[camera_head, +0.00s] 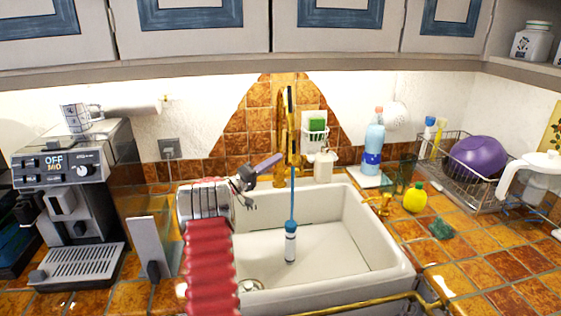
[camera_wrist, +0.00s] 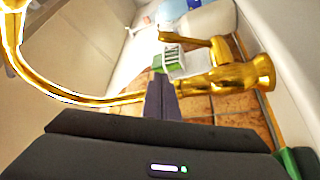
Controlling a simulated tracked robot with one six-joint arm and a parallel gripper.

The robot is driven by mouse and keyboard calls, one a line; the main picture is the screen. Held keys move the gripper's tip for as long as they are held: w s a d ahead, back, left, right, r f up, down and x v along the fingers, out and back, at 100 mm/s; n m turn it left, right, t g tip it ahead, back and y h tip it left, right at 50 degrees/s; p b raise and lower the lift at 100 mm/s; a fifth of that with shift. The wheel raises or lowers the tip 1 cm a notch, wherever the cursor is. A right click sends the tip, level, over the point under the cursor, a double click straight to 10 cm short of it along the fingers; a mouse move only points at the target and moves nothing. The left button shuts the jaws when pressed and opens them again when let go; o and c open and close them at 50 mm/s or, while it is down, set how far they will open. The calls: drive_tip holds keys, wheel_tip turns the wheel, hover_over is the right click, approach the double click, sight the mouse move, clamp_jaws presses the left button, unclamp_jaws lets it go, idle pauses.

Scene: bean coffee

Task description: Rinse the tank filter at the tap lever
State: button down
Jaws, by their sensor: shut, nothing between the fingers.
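In the wrist view, my fingertips (camera_wrist: 160,84) point beside the gold tap body (camera_wrist: 238,80). The tap lever (camera_wrist: 186,39) seems to be its slim gold arm. Contact is unclear.
A coffee machine (camera_head: 72,185) stands left. A soap dispenser (camera_head: 324,166), blue bottle (camera_head: 374,145) and yellow bottle (camera_head: 415,198) stand behind and right of the sink. A dish rack (camera_head: 462,182) is far right. A gold rail (camera_head: 380,301) crosses the sink front. Cabinets hang above.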

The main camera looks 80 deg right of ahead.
drive_tip(key=s+d, duration=0.2)
drive_tip(key=s, duration=0.6)
drive_tip(key=shift+d+r, duration=0.15)
drive_tip(key=shift+d, duration=0.25)
idle(0.4)
drive_tip(key=shift+a, duration=0.1)
drive_tip(key=shift+s+a+f, duration=0.15)
drive_tip(key=shift+a+f, duration=0.25)
drive_tip(key=shift+a, duration=0.05)
drive_tip(key=shift+d+r, duration=0.1)
idle(0.3)
drive_tip(key=w+a+f, duration=0.1)
drive_tip(key=w+a, duration=0.2)
drive_tip(key=w, duration=0.5)
drive_tip(key=shift+w+a, duration=0.4)
idle(0.4)
